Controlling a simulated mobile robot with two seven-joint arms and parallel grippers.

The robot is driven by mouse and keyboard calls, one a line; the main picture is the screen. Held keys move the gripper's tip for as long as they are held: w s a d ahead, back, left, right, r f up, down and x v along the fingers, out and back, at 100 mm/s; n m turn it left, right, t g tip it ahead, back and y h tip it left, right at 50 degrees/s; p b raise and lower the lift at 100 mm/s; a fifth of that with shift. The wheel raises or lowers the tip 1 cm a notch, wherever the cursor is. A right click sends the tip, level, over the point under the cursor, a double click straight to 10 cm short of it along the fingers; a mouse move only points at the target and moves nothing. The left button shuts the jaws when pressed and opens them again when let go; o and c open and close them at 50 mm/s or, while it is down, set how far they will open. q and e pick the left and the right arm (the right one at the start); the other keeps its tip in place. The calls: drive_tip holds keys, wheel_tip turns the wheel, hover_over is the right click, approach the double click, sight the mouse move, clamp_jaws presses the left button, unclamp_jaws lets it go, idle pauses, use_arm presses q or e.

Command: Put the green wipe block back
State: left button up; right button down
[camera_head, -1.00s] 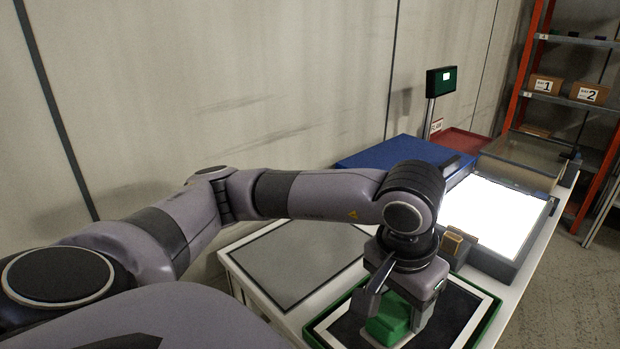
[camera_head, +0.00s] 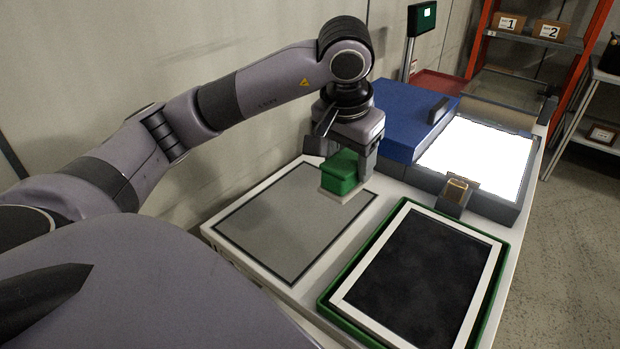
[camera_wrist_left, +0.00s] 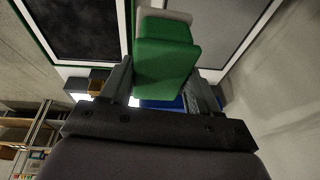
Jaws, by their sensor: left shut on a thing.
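The green wipe block (camera_head: 341,172) has a pale pad on its underside. My left gripper (camera_head: 347,158) is shut on it, above the far right part of the grey mat. In the left wrist view the green wipe block (camera_wrist_left: 165,58) sits between the two fingers of my left gripper (camera_wrist_left: 163,88). From these views I cannot tell whether the pad touches the surface below. My right gripper is not in view.
A green-rimmed tray with a white-framed dark panel (camera_head: 420,275) lies right of the grey mat (camera_head: 290,225). Behind are a blue lid (camera_head: 405,115), a lit white panel (camera_head: 478,158) and a small brass-coloured block (camera_head: 456,190). Orange shelving (camera_head: 481,40) stands at the back right.

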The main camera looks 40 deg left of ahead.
use_arm(q)
drive_tip(key=w+a+r+b, duration=0.2)
drive_tip(key=a+r, duration=0.1)
drive_tip(key=a, duration=0.7)
drive_tip(key=shift+n+y, duration=0.3)
wheel_tip(320, 180, down, 19)
drive_tip(key=shift+w+f+b, duration=0.1)
drive_tip(key=shift+f+b, duration=0.1)
drive_tip(key=shift+b, duration=0.6)
drive_tip(key=shift+f, duration=0.1)
drive_tip(key=o, duration=1.4)
drive_tip(key=shift+r, duration=0.4)
drive_tip(key=v, duration=1.1)
drive_tip(key=shift+s+p, duration=0.35)
drive_tip(key=shift+p, duration=0.05)
